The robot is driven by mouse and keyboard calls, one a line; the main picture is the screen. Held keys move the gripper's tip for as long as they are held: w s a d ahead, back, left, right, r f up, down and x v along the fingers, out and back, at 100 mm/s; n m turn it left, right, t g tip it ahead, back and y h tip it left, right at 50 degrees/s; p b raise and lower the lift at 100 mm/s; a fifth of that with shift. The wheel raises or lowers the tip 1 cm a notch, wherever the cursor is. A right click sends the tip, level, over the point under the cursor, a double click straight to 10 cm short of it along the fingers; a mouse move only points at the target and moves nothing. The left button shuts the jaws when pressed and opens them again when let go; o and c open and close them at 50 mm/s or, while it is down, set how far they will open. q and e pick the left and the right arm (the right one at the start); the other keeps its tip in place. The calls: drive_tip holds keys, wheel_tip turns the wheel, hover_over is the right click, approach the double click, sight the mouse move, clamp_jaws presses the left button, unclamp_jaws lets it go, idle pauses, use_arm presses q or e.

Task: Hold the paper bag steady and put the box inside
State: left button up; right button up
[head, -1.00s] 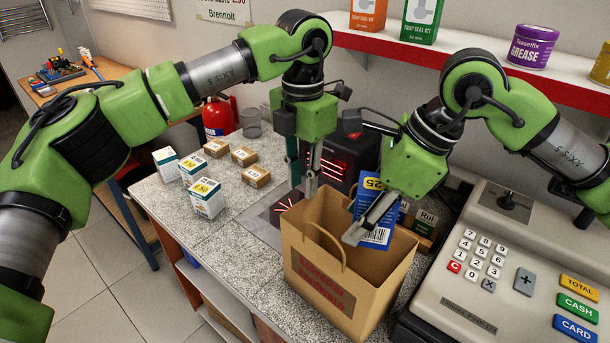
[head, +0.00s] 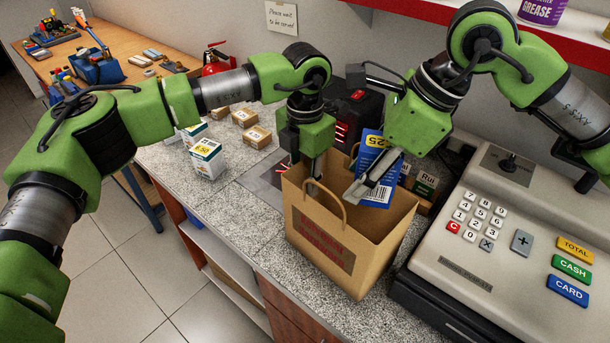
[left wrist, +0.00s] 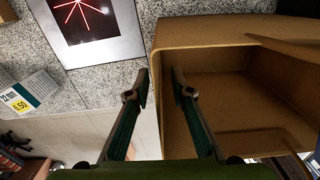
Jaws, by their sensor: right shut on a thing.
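The brown paper bag (head: 388,262) stands upright and open on the counter, its handles up. A blue box (head: 371,142) with a yellow "25" label is tilted over the bag's opening, its lower part at or just inside the mouth. My right gripper (head: 358,190) is shut on this box. My left gripper (head: 314,182) points down at the bag's left rim. In the left wrist view its fingers (left wrist: 160,88) are apart, one on each side of the bag's wall (left wrist: 190,32), with a gap between them. The bag's floor is partly hidden.
Several small cartons, including a white-and-green one (head: 208,159), stand left of the bag. A dark scanner plate (head: 262,176) lies between. A cash register (head: 478,240) is close on the right. A black device (head: 354,115) and small boxes stand behind. A red shelf (head: 440,20) overhangs the back.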

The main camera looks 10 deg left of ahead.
use_arm(q)
clamp_jaws()
use_arm(e)
wheel_tip(320, 180, down, 14)
drive_tip(key=shift+f, duration=0.2)
drive_tip(key=o, duration=1.3)
drive_tip(key=shift+o, duration=0.2)
drive_tip(key=shift+r, duration=0.15)
drive_tip(key=v, duration=1.2)
